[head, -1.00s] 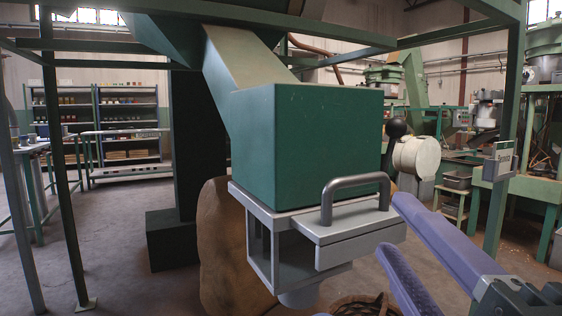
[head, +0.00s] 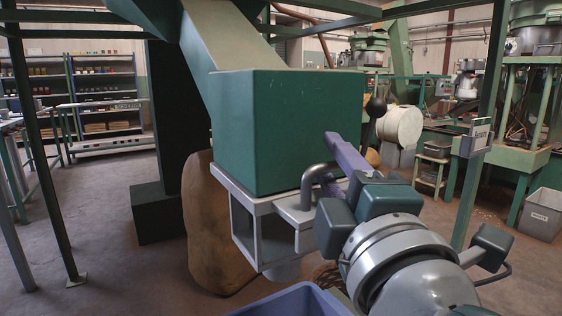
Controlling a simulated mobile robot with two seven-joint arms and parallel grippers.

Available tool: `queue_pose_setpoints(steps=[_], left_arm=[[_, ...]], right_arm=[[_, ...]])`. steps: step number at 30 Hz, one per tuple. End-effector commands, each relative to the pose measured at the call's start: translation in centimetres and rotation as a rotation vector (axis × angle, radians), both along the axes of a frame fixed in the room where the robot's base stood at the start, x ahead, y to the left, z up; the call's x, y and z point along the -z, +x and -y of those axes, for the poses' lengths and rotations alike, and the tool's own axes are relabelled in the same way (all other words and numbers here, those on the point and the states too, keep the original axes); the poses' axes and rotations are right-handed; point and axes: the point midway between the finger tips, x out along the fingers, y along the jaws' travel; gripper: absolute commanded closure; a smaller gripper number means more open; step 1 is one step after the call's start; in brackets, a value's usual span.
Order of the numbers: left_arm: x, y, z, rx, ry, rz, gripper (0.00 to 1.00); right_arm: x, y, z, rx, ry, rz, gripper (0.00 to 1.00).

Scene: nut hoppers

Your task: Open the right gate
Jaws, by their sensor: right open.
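The gate is a grey sliding plate (head: 295,213) under the green hopper box (head: 275,130), with a dark grey bar handle (head: 308,184) on top. My right gripper (head: 340,160) is open and right at the handle, reaching in from the lower right. One purple finger shows beyond the handle's right end. The other finger is mostly hidden by the handle and my wrist. I cannot tell whether a finger touches the bar. The wrist also covers the plate's right end. My left gripper is not in view.
A grey frame (head: 249,230) holds the gate, with a brown sack (head: 212,245) behind it. A black-knobbed lever (head: 375,108) stands right of the hopper. A blue bin (head: 285,303) is at the bottom edge. A green post (head: 487,130) rises on the right.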

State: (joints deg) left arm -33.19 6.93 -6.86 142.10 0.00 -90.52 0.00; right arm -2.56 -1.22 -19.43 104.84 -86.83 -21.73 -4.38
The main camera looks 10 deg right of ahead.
Motion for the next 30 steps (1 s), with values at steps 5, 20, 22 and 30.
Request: queue_pose_setpoints(steps=[5, 20, 22, 30], left_arm=[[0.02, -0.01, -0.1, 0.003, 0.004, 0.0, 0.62], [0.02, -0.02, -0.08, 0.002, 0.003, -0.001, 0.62], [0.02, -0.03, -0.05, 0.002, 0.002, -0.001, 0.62], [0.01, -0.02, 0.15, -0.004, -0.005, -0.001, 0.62]], right_arm=[[-0.01, -0.02, 0.01, 0.0, 0.0, 0.0, 0.7], [-0.01, -0.04, 0.01, 0.0, 0.0, 0.0, 1.0], [-0.01, -0.04, 0.01, 0.0, 0.0, 0.0, 1.0], [-0.01, -0.04, 0.01, 0.0, 0.0, 0.0, 1.0]])
